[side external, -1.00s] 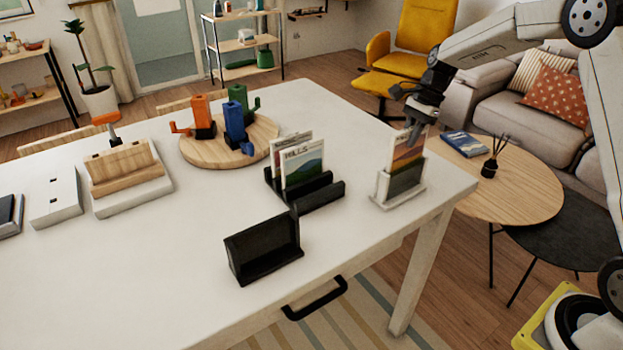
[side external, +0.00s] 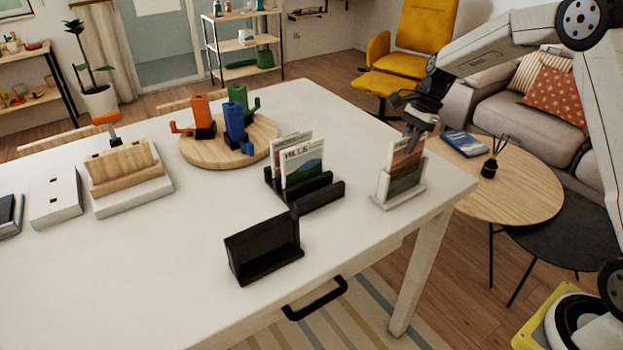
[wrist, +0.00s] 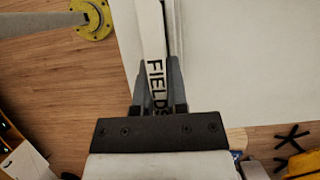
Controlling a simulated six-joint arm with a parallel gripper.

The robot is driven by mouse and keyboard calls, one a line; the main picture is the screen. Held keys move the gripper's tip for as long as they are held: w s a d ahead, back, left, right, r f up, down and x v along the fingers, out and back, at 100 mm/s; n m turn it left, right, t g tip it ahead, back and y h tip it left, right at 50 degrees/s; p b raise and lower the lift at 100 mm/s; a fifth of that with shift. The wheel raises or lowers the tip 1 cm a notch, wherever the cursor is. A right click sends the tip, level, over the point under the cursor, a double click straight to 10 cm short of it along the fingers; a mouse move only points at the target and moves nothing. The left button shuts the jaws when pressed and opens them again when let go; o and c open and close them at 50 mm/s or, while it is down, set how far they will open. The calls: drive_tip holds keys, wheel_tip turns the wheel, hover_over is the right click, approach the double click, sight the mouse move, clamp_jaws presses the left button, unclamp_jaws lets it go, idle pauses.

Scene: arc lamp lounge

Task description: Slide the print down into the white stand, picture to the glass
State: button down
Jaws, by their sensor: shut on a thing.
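The print (side external: 407,157), with an orange sky and dark lower part, stands upright in the white stand (side external: 401,198) near the table's right corner. Its lower part is behind the stand's clear front. My gripper (side external: 415,132) is shut on the print's top edge, above the stand. In the wrist view, the gripper (wrist: 158,85) has its fingers on either side of the print's white top strip (wrist: 157,82), which reads "FIELDS". Whether the print touches the stand's bottom cannot be told.
A black rack (side external: 318,193) with prints, one reading "HILLS", stands left of the white stand. A black holder (side external: 264,250) is nearer the front. A round board (side external: 212,158) with coloured pieces lies further back. The table's right edge is close to the stand.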

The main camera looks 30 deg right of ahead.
sight(407, 155)
drive_tip(key=shift+f, duration=1.75)
drive_tip(key=c, duration=0.6)
unclamp_jaws()
drive_tip(key=shift+f, duration=0.1)
drive_tip(key=shift+v, duration=4.05)
